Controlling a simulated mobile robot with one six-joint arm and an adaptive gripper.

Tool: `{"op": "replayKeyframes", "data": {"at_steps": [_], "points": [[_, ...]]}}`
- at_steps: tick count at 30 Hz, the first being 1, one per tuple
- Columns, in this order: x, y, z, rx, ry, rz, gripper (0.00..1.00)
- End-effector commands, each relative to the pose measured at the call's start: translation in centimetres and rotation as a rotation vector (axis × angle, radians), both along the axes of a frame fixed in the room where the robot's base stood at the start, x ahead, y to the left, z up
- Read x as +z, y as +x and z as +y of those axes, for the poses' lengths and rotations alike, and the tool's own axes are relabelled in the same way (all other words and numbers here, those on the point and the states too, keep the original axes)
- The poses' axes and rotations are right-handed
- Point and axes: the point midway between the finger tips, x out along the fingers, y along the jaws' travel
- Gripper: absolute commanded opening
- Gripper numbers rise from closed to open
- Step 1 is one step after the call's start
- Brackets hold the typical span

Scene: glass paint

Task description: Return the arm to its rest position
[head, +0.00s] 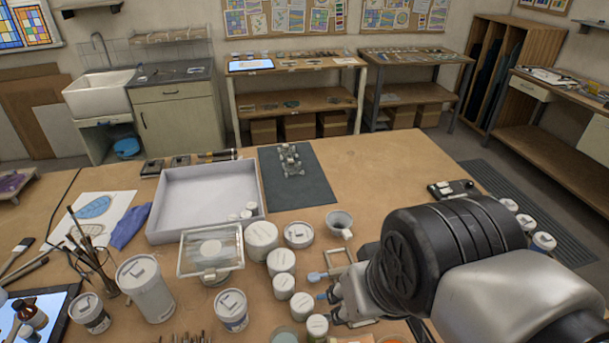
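My arm (480,280) reaches in from the lower right of the head view, with its dark wrist joint large in front. My gripper (321,287) is at the wrist's left end, low over the worktable (390,160), close to several white lidded jars. It is small and partly hidden by the wrist. I cannot tell how far its fingers are apart, and no held object can be made out.
White jars (281,262) crowd the table left of my gripper, with a small cup (340,223) behind. A grey tray (163,218) and dark mat (318,188) lie further back. More jars (543,242) stand right of my arm. The table's back right is clear.

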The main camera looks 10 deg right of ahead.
Motion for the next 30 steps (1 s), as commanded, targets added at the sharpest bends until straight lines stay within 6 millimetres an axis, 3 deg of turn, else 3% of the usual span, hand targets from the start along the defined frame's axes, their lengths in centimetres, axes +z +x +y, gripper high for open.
{"op": "replayKeyframes", "data": {"at_steps": [4,16,25,30], "points": [[-1.0,-1.4,0.0,0.0,0.0,-0.015,0.39],[-1.6,-1.5,0.0,0.0,0.0,-0.015,0.39],[-7.1,-1.5,0.0,0.0,0.0,-0.014,0.39],[-7.6,-1.5,0.0,0.0,0.0,-0.014,0.39]]}}
